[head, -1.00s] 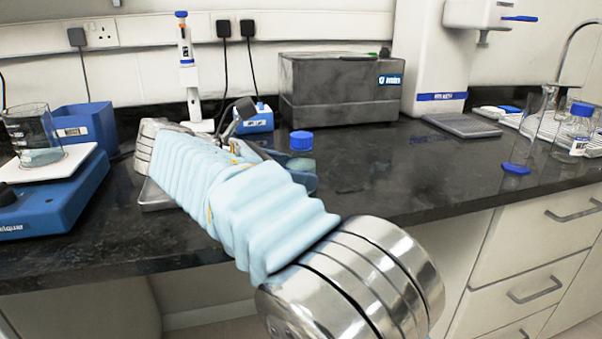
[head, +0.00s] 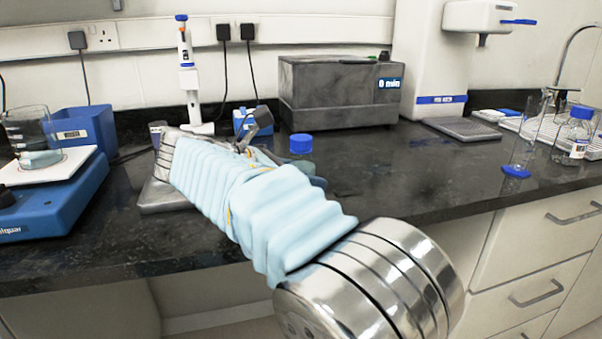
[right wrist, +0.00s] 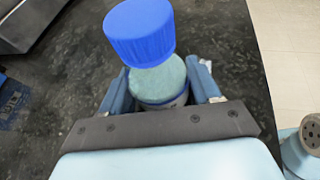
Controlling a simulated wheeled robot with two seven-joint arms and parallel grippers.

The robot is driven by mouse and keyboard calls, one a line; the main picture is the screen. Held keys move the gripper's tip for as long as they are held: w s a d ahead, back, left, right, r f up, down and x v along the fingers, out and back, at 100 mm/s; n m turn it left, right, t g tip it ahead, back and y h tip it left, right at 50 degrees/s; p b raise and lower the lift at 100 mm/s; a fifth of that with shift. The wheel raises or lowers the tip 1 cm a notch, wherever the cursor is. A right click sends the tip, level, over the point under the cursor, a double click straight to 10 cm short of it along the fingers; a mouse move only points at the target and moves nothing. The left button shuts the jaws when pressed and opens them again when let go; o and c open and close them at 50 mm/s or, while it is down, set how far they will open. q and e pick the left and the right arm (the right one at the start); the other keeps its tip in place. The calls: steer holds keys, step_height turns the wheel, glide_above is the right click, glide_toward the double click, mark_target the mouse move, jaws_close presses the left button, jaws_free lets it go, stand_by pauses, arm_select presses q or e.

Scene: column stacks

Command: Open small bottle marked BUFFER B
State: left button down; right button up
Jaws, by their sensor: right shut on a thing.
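A small bottle with a ribbed blue cap (head: 301,143) stands on the dark bench, in front of the grey box. Its lower part is mostly hidden behind my right arm. In the right wrist view the blue cap (right wrist: 140,35) sits at the top of the bottle, above its pale blue-green body (right wrist: 160,85). My right gripper (right wrist: 160,88) has its blue fingers on both sides of the body, shut on it below the cap. No writing on this bottle is readable. My left gripper is not in view.
A larger blue-capped bottle (head: 573,137) and a glass cylinder with a blue base (head: 515,171) stand at the right. The grey box (head: 340,90) and pipette stand (head: 190,80) are behind. A blue stirrer with a beaker (head: 35,140) is at left. Bench right of centre is clear.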

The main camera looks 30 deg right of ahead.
mark_target(301, 137)
steer(key=shift+r, duration=0.1)
step_height(301, 137, up, 9)
steer(key=shift+f+p, duration=0.15)
steer(key=shift+p, duration=0.85)
steer(key=shift+r, duration=0.55)
steer(key=o, duration=0.6)
jaws_close()
